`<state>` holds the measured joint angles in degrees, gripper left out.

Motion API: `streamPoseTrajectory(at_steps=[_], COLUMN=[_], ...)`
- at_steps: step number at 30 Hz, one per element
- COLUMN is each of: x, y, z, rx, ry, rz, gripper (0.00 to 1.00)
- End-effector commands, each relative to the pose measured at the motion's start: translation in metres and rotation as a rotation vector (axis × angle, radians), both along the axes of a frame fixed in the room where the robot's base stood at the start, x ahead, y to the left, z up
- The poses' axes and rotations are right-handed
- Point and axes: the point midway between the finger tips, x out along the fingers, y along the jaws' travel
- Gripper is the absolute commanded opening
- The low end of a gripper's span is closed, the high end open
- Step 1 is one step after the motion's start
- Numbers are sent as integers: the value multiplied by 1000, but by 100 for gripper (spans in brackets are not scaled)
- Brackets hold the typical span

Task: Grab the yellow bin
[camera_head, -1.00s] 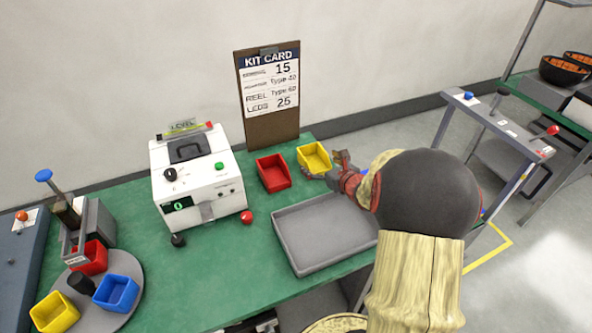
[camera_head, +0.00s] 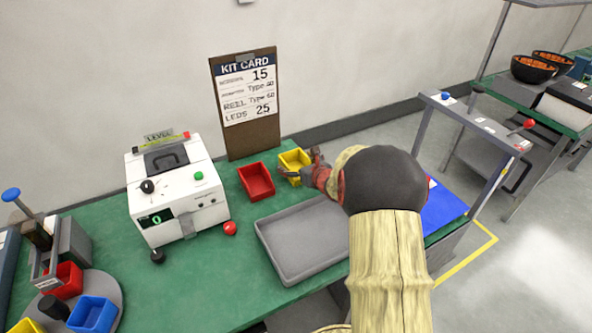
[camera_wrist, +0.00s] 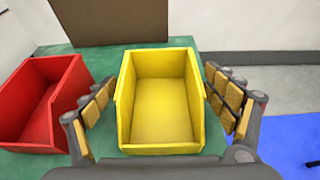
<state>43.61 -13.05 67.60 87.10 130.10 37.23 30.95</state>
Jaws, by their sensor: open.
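A yellow bin (camera_head: 293,161) stands on the green table at the back, right of a red bin (camera_head: 256,181). In the wrist view the yellow bin (camera_wrist: 161,100) is empty and centred between the two fingers of my gripper (camera_wrist: 163,108). The fingers are open, one on each side of the bin, with a gap on both sides. In the head view my gripper (camera_head: 303,170) is at the bin's right front and hides part of it. Another yellow bin (camera_head: 27,326) shows partly at the lower left, on a round grey turntable.
The red bin (camera_wrist: 41,104) is close to the left finger. A grey tray (camera_head: 268,245) lies in front of the bins. A white device (camera_head: 177,190) stands left, and a kit card board (camera_head: 245,103) stands behind. A blue mat (camera_head: 441,208) lies right.

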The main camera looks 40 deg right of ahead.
Motion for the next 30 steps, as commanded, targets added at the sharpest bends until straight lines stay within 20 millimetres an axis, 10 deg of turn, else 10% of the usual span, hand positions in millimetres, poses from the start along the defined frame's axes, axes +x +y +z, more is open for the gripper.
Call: streamPoseTrajectory(at_steps=[30], x=[0], y=[0], z=[0], rx=[-1], ry=[0], rz=[1], gripper=[37])
